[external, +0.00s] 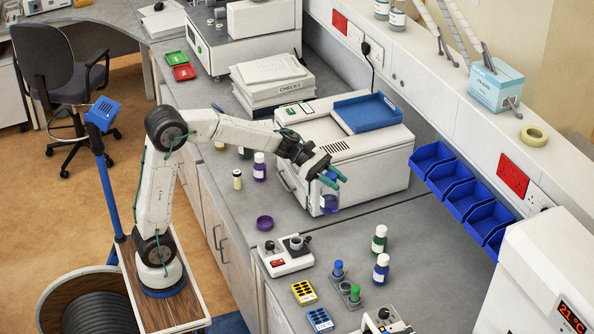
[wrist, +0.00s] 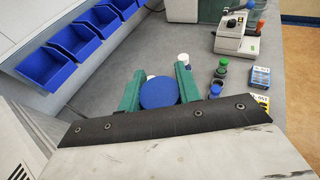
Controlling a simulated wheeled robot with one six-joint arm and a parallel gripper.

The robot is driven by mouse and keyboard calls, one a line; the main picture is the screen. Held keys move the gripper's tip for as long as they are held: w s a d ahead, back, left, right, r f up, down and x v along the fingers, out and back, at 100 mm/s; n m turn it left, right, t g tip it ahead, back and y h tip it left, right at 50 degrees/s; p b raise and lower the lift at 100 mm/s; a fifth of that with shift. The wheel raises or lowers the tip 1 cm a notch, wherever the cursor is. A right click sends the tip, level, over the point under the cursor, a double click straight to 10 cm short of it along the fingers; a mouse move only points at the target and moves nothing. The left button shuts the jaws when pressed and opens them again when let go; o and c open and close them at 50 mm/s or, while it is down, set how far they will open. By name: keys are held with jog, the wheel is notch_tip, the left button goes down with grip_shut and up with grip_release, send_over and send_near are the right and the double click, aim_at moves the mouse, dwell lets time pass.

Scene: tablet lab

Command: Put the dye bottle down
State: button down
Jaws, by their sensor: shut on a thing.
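My gripper (external: 330,176) is shut on a blue-capped dye bottle (external: 330,203) with blue liquid. The bottle hangs upright below the green fingers, in front of the white boxy machine; I cannot tell its exact height above the bench. In the wrist view its round blue cap (wrist: 160,93) sits between the two green fingers (wrist: 158,88) and hides the body. Other dye bottles stand on the grey bench: a green one (external: 379,240), a dark blue one (external: 381,270) and a purple one (external: 259,168).
The white machine (external: 385,155) with a blue tray on top stands behind the bottle. Blue bins (external: 450,180) line the wall. Bench between bottle and bins is clear.

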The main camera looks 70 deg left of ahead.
notch_tip(320, 180, down, 15)
dwell(0.4)
jog(key=shift+f, duration=0.1)
jog(key=c, duration=1)
grip_release()
jog(key=shift+c, duration=0.2)
jog(key=shift+o, duration=0.4)
